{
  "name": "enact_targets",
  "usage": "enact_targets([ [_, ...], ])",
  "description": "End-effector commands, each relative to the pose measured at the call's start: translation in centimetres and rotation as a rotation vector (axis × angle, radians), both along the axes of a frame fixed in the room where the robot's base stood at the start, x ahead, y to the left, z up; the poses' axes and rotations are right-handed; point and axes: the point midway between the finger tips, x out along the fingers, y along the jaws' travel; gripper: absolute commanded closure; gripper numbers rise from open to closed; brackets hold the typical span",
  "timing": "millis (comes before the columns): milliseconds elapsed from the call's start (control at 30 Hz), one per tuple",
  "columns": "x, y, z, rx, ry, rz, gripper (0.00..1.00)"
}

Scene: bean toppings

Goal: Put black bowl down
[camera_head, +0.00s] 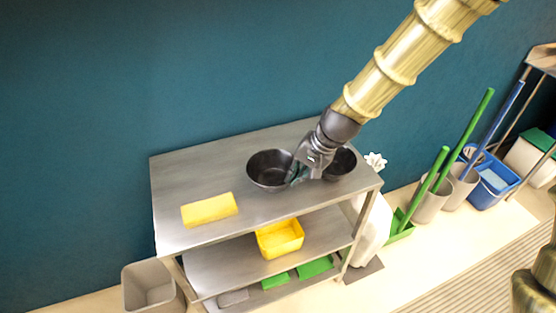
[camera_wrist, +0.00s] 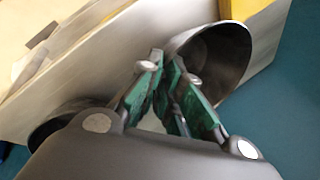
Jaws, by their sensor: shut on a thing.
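A black bowl (camera_head: 268,170) is on or just above the metal table, left of my gripper (camera_head: 296,178); I cannot tell whether its base touches. My gripper is shut on the right side of this bowl's rim. In the wrist view the bowl (camera_wrist: 228,55) opens beyond the green-padded fingers (camera_wrist: 175,85), which hide part of its near edge. A second dark bowl (camera_head: 342,163) sits on the table to the right, partly behind my gripper. Its edge also shows at the lower left of the wrist view (camera_wrist: 50,128).
The metal table (camera_head: 190,170) holds a yellow sponge (camera_head: 209,209) at front left. A yellow tub (camera_head: 280,239) is on the shelf below. A teal wall (camera_head: 120,80) stands close behind. The tabletop's back left is clear. Bins and green-handled tools (camera_head: 430,185) stand right.

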Motion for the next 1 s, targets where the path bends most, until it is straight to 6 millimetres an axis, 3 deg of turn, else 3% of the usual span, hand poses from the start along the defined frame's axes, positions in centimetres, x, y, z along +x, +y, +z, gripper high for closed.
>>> enact_targets([
  [300,6.1,2.4,-0.4,0.0,0.0,0.001,1.0],
  [500,8.6,3.3,-0.7,0.0,0.0,0.001,1.0],
  [767,9.1,3.5,-1.4,0.001,0.002,0.001,1.0],
  [1000,9.1,3.4,-3.6,0.002,0.002,-0.001,1.0],
])
